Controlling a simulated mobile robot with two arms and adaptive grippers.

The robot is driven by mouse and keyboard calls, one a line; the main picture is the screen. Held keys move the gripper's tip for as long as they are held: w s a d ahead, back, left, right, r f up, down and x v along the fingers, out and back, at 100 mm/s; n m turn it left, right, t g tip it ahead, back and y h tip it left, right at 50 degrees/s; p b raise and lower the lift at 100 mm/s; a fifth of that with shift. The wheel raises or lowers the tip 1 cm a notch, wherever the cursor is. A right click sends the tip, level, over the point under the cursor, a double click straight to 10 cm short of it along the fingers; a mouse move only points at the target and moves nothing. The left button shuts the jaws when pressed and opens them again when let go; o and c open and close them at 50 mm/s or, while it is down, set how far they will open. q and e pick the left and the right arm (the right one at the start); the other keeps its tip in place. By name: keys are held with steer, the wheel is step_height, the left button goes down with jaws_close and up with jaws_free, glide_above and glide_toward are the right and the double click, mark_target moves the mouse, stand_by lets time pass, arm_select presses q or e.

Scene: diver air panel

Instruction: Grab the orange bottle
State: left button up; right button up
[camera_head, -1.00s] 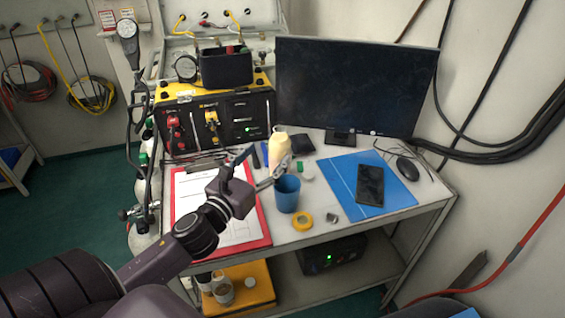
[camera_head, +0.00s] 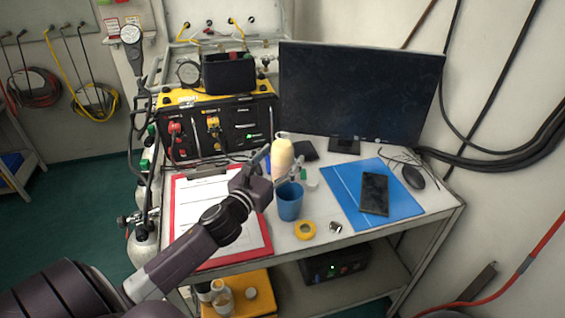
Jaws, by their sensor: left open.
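The pale orange bottle (camera_head: 282,156) stands upright on the table, in front of the left edge of the monitor. My left gripper (camera_head: 279,168) is open and low at the bottle's near side. In the picture one finger lies left of the bottle and the other lies right of its lower part. The gripper hides part of the bottle's base. I cannot tell whether the fingers touch it. My right gripper is not in view.
A blue cup (camera_head: 289,203) stands close to the gripper's right. A yellow tape roll (camera_head: 305,230) lies before it. A red clipboard (camera_head: 263,244) lies under my arm. The monitor (camera_head: 360,92) and black-and-yellow air panel (camera_head: 192,146) stand behind. A phone (camera_head: 374,193) lies on a blue folder (camera_head: 345,205).

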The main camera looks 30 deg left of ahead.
arm_select(q)
steer(key=shift+w, duration=0.45)
steer(key=c, duration=1.8)
steer(key=shift+o, duration=0.2)
steer(key=shift+r, duration=0.1)
